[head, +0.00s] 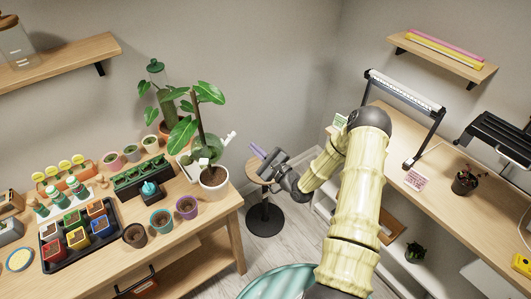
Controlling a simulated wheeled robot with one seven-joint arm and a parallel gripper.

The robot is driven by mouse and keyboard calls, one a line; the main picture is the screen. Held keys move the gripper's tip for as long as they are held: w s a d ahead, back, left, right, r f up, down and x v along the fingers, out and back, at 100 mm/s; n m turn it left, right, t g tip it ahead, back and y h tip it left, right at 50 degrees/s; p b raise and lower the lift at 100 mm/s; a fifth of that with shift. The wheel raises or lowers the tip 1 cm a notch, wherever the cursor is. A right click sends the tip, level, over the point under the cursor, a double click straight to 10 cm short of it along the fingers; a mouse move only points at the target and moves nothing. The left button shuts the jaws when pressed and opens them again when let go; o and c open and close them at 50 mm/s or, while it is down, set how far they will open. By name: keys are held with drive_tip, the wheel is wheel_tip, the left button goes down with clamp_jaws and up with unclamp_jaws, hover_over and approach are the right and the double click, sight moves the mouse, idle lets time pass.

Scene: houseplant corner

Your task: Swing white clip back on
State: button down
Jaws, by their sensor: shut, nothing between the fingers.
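A leafy plant (182,137) on an upright stake stands in a white pot (213,185) at the right end of the left bench. A small white piece (204,162), which looks like the white clip, shows low by the stem; I cannot tell whether it is open or closed around it. Another pale piece (230,138) sticks out to the right of the stem. My gripper (258,153) is shut and empty, to the right of the pot and apart from the plant, above a small round stool (258,168).
The left bench (190,225) holds a black tray (48,262) of coloured pots, a dark green planter (140,174) and several small pots. A right bench (465,225) carries a lamp frame (436,125). A teal round thing (275,283) is at the bottom.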

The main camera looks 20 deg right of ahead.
sight(229, 138)
drive_tip(key=shift+w+a+r+p, duration=0.3)
drive_tip(key=shift+a+r+p, duration=0.3)
drive_tip(key=shift+a, duration=0.05)
drive_tip(key=shift+w+a+r+p, duration=0.35)
drive_tip(key=shift+a+r+p, duration=0.2)
drive_tip(key=shift+a+r, duration=0.1)
drive_tip(key=shift+w+a+r+p, duration=0.3)
drive_tip(key=shift+a+r+p, duration=0.3)
drive_tip(key=shift+a, duration=0.05)
